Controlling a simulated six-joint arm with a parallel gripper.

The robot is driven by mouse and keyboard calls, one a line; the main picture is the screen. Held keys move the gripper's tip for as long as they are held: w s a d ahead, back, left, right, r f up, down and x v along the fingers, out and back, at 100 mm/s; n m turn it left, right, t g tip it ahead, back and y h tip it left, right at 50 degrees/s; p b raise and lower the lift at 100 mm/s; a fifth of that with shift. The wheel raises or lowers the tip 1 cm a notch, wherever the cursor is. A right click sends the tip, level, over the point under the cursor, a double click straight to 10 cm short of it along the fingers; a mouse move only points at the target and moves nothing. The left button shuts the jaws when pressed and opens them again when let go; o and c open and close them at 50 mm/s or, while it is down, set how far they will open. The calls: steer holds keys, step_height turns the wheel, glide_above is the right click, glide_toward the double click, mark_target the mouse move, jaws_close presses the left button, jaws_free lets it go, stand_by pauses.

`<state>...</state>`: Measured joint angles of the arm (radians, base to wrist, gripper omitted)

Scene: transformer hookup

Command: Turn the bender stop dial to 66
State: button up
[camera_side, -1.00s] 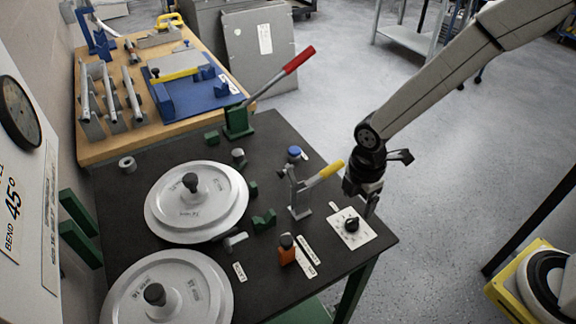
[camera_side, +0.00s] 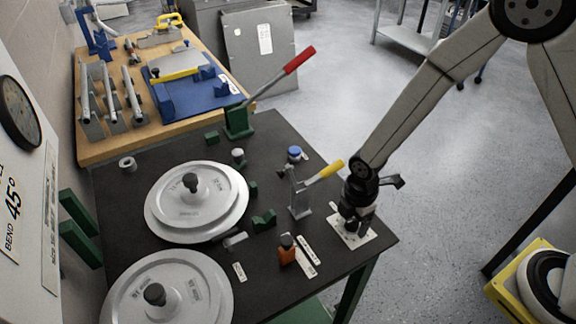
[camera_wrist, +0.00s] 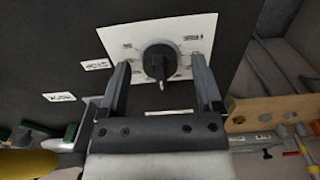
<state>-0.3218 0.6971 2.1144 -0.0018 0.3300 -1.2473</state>
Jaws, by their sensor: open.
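The bender stop dial is a black knob (camera_wrist: 160,62) on a white plate (camera_wrist: 200,30) with small printed marks, too small to read. The knob carries a pale pointer line. In the side view the white plate (camera_side: 368,238) lies near the front right corner of the dark bench, and my gripper hides most of the knob. My gripper (camera_wrist: 163,88) is open, with one finger on each side of the knob and a gap on both sides. In the side view my gripper (camera_side: 354,230) points down over the plate.
A clamp with a yellow handle (camera_side: 325,172) stands close behind my gripper. Two large grey discs (camera_side: 197,215) fill the left of the bench.

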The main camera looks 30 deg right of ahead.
jaws_close()
steer(key=shift+m, duration=0.4)
steer(key=m, duration=1.1)
stand_by(0.4)
stand_by(0.4)
jaws_free()
